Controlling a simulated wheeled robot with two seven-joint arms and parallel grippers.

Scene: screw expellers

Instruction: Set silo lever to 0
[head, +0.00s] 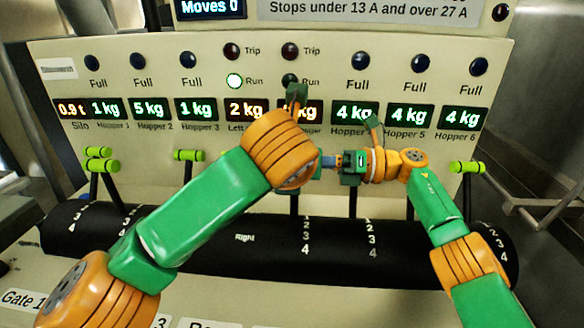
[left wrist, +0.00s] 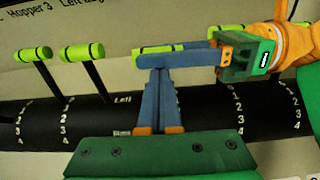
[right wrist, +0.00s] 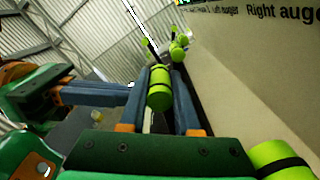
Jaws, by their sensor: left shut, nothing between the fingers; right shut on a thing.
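Under the Silo readout, at the far left of the head view, two lime-green lever handles stand close together; the upper one (head: 97,152) appears to be the silo lever. No gripper is near it. My left gripper (left wrist: 160,75) is shut and empty in the left wrist view, its tips just below a lime-green lever handle near the panel's middle; my forearm hides it in the head view. My right gripper (head: 328,161) reaches in from the right, shut on that middle lever handle (right wrist: 160,88). I cannot tell which label this lever belongs to.
A black drum (head: 200,250) with numbered scales runs along the panel's foot. Another handle (head: 188,155) stands under Hopper 3 and one (head: 467,167) at the far right. My two arms meet closely at the middle. The Silo readout (head: 71,110) shows 0.9 t.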

